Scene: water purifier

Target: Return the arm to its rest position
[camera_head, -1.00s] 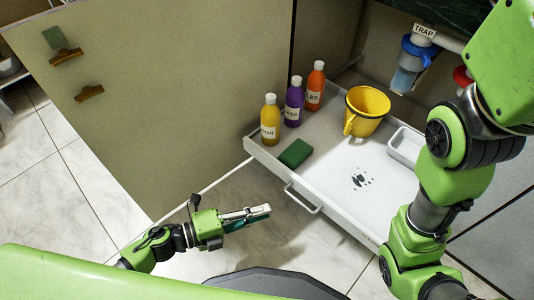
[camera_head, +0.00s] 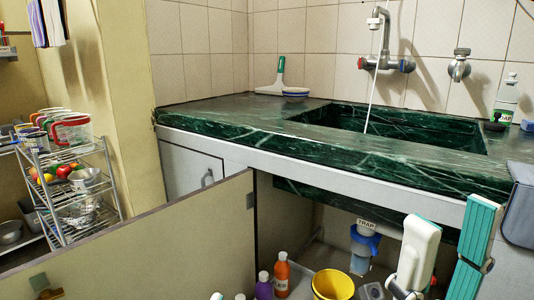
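My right gripper (camera_head: 453,213) stands upright at the lower right of the head view, in front of the sink cabinet. Its white-and-teal finger and its teal finger are spread apart, with nothing held between them. Only a small pale tip (camera_head: 216,296) shows at the bottom edge, left of the bottles. It may belong to my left gripper, but too little shows to tell its state. The rest of the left arm is out of view.
A green marble counter (camera_head: 240,118) with a sink spans the back. An open cabinet door (camera_head: 170,250) and a wire rack (camera_head: 75,205) are at left.

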